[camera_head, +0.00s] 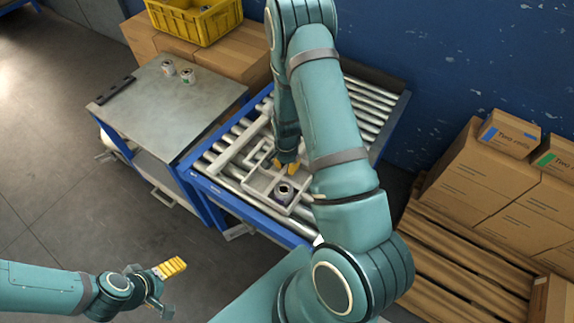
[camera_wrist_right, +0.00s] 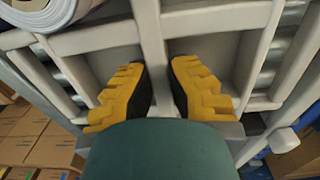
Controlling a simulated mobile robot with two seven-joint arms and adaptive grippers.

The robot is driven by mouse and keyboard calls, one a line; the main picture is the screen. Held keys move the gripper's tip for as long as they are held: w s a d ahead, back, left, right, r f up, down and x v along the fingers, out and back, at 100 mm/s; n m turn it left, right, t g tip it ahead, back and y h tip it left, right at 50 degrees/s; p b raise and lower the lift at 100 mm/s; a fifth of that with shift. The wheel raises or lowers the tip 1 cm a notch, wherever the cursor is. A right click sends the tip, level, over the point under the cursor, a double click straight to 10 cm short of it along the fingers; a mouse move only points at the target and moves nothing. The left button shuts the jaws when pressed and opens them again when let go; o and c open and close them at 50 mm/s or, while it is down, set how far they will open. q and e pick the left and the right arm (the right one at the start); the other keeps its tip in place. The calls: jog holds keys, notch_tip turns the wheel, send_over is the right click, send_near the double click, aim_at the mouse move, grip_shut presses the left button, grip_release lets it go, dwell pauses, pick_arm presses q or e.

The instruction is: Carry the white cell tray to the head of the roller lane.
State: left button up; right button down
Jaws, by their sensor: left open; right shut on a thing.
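The white cell tray (camera_head: 262,184) is on or just above the roller lane (camera_head: 222,178); I cannot tell if it touches the rollers. One roll (camera_head: 284,193) stands in a near cell of the tray, and a roll (camera_wrist_right: 45,12) also shows at the top left of the right wrist view. My right gripper (camera_head: 286,163) is shut on a divider of the tray, with its yellow fingers (camera_wrist_right: 157,88) on either side of that wall. My right arm hides part of the tray and lane. My left gripper (camera_head: 172,267) is open and empty over the floor at lower left.
A grey metal table (camera_head: 165,105) adjoins the lane on the left, with two small rolls (camera_head: 178,72) and a dark bar (camera_head: 115,90) on it. A yellow crate (camera_head: 195,20) sits on cartons behind. Cartons (camera_head: 485,180) on a wooden pallet (camera_head: 465,265) stand at right.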

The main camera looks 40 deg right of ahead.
aim_at(286, 165)
jog(key=shift+f, duration=0.2)
jog(key=c, duration=1.1)
grip_release()
jog(key=shift+c, duration=0.2)
jog(key=shift+r, duration=0.1)
jog(key=shift+r, duration=0.2)
notch_tip(286, 165, up, 12)
jog(key=p, duration=0.3)
jog(key=s+a+f+n+t+y, duration=0.1)
jog(key=s+a+n, duration=0.3)
jog(key=a, duration=0.9)
jog(key=s+a+f+n+y, duration=0.2)
jog(key=s+a+f+n, duration=0.2)
jog(key=a+n, duration=0.5)
jog(key=a, duration=0.4)
jog(key=shift+s+a+f+t+y, duration=0.15)
jog(key=shift+a+f+t+y, duration=0.05)
jog(key=shift+f+t+y, duration=0.2)
